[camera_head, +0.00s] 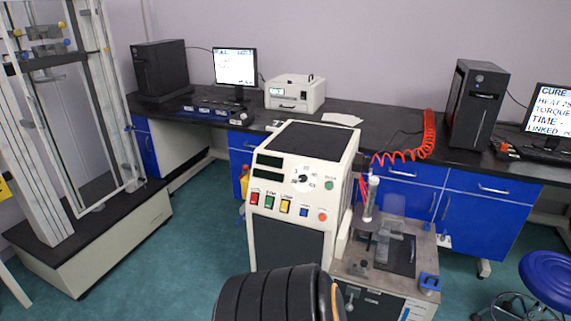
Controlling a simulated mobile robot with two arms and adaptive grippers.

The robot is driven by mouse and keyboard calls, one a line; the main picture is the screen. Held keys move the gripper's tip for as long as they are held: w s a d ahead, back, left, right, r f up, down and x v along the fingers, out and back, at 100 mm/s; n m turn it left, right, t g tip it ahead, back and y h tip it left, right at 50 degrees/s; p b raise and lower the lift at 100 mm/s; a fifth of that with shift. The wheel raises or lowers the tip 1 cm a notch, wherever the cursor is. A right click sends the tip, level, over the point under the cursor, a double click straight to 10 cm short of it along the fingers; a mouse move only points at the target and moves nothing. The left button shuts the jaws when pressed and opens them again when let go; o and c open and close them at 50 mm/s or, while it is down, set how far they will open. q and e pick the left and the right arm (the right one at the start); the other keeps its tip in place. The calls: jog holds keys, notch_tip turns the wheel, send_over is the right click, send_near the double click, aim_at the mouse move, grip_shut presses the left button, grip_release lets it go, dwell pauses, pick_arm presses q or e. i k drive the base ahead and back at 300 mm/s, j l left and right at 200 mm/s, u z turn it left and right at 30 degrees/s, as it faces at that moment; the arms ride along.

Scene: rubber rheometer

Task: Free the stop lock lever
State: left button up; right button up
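The rheometer has a white control cabinet (293,205) with red, green and yellow buttons and a dial. Beside it on the right is a grey press bench (352,272) with an upright cylinder (370,198) and a clear guard (391,208). A blue bracket-like part (429,282) sits at the bench's right front corner. A small light lever-like part (349,300) shows on its front face. I cannot tell which part is the stop lock lever. The bench's lower front is cut off by the picture edge. Neither of my grippers is in view.
A tall test frame (60,225) stands at the left. A black bench (390,130) along the wall carries computers and a white instrument (295,92). A red coiled hose (428,135) hangs behind the press. A blue stool (550,275) stands right. Green floor lies open between.

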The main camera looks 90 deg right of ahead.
aim_at(349, 307)
jog(key=z, duration=3.35)
